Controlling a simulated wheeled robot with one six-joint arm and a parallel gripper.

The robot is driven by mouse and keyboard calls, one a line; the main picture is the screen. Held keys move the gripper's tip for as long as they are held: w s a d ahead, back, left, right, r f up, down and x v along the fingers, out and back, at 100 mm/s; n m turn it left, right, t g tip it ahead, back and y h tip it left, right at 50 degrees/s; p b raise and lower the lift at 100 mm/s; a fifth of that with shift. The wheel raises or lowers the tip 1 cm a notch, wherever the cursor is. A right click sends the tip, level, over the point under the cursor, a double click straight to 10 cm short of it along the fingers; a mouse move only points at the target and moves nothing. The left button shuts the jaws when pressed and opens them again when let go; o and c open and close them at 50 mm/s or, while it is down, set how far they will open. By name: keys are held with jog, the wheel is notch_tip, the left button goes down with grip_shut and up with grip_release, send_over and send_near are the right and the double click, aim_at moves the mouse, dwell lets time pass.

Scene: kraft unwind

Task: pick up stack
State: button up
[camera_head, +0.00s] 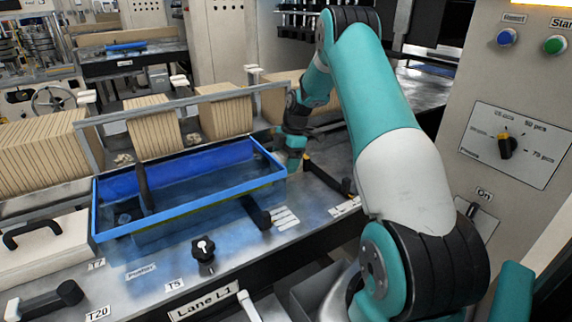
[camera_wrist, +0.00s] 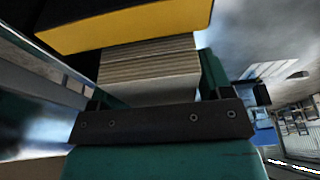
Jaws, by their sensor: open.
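Several upright stacks of brown kraft pieces stand behind the blue-rimmed tray in the head view: a wide stack at the left (camera_head: 35,155), a middle stack (camera_head: 155,127), another to its right (camera_head: 226,112), and one partly hidden behind my arm (camera_head: 284,92). My gripper (camera_head: 293,150) is low by the tray's right end, and its fingers are hard to make out there. In the wrist view a layered stack (camera_wrist: 150,68) shows between a yellow-faced dark block and a dark bolted bar on a teal part. My gripper is open; I cannot tell whether it touches this stack.
The blue-rimmed tray (camera_head: 190,209) lies close left of my gripper. A metal rail (camera_head: 185,100) runs in front of the stacks. A black knob (camera_head: 204,250) and a pale case with a handle (camera_head: 45,250) are nearer. A control panel (camera_head: 505,145) stands at the right.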

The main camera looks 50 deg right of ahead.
jog(key=shift+f, duration=0.2)
dwell(0.3)
jog(key=c, duration=0.7)
jog(key=shift+c, duration=0.6)
jog(key=shift+r, duration=0.2)
